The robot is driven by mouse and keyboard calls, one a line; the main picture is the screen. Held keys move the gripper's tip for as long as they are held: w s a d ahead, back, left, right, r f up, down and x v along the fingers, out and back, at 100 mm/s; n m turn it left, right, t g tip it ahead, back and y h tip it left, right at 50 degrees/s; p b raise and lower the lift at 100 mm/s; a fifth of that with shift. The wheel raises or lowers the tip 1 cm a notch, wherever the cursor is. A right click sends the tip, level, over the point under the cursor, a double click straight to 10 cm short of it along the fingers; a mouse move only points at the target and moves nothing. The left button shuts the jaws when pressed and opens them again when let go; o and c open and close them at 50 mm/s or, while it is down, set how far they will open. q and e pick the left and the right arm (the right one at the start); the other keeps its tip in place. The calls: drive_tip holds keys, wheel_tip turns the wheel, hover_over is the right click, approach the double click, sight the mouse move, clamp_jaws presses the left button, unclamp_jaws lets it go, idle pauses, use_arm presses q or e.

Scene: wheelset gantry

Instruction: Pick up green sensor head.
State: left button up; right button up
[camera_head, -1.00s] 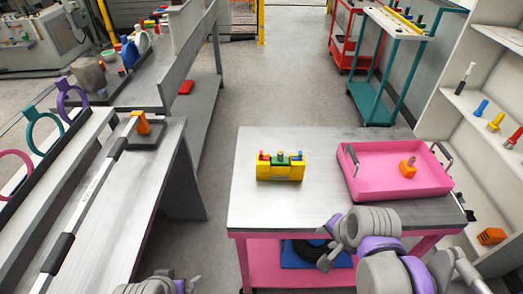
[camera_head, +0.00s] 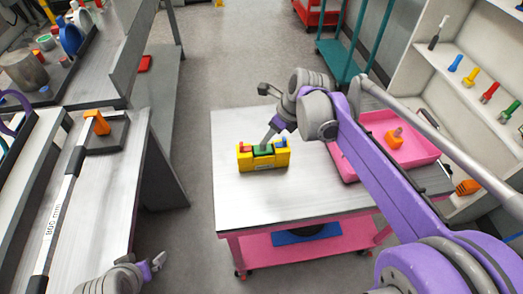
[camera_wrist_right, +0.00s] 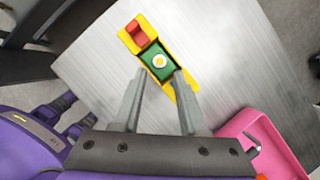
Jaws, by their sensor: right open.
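The green sensor head (camera_head: 263,150) sits in the middle of a yellow holder (camera_head: 262,163) on the table, between a red piece (camera_head: 244,149) and a blue piece. In the right wrist view the green sensor head (camera_wrist_right: 148,65) has a pale round knob on top. My right gripper (camera_head: 270,135) is open and points down at it from above; its fingers (camera_wrist_right: 159,75) show on either side of the green block's near end, with nothing held. My left gripper (camera_head: 154,265) is low at the left, with its fingers apart and empty.
A pink tray (camera_head: 425,155) with an orange piece (camera_head: 394,137) stands on the right of the metal table (camera_head: 240,200). A shelf with colored tools is at right. A left bench bears a long bar (camera_head: 57,210) and an orange block (camera_head: 97,122).

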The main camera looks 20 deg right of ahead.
sight(263, 149)
drive_tip(key=x, duration=0.6)
drive_tip(key=shift+w+a, duration=0.15)
drive_tip(key=shift+w, duration=0.1)
drive_tip(key=shift+r, duration=0.1)
drive_tip(key=shift+s, duration=0.1)
clamp_jaws()
idle(1.0)
